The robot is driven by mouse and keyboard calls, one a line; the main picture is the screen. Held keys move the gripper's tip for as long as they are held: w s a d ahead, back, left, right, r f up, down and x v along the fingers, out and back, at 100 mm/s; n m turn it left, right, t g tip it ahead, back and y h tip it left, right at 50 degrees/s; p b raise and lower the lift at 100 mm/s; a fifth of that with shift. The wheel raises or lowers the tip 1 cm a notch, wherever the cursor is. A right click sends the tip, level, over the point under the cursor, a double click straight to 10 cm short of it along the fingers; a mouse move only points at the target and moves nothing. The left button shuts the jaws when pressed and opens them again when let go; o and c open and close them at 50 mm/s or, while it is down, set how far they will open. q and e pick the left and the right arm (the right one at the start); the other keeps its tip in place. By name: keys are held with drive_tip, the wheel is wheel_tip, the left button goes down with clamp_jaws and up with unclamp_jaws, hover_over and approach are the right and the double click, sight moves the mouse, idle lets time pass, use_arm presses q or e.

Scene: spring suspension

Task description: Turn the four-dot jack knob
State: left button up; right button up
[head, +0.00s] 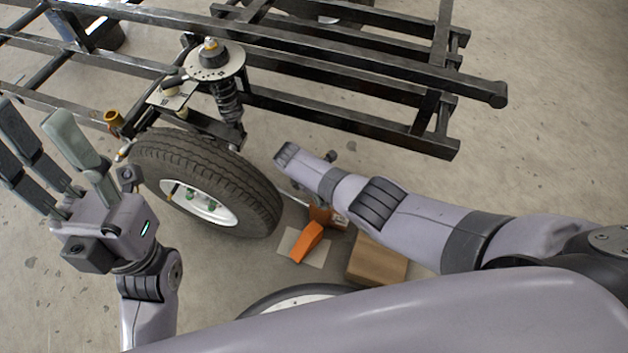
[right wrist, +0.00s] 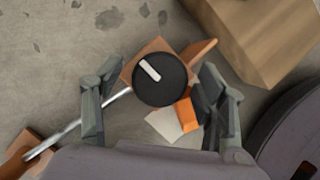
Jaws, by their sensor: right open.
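The jack knob (right wrist: 161,84) is a round black disc with one white bar, seen from above in the right wrist view. It sits on an orange-brown jack body (right wrist: 151,49); no four-dot mark can be made out. My right gripper (right wrist: 157,108) is open, with one finger on each side of the knob and gaps to both. In the head view the jack (head: 327,216) shows below my right forearm, which hides the knob and most of the right gripper. My left gripper (head: 62,158) is raised at the left, fingers spread, empty, away from the jack.
A wheel (head: 205,180) and a spring strut (head: 229,98) stand by the black frame (head: 350,85). An orange wedge (head: 308,243) lies on a pale sheet (head: 318,257) near the jack. A cardboard box (head: 378,263) stands close by. A metal rod (right wrist: 75,127) runs left from the jack.

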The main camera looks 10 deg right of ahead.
drive_tip(key=v, duration=1.1)
drive_tip(key=shift+r, duration=0.15)
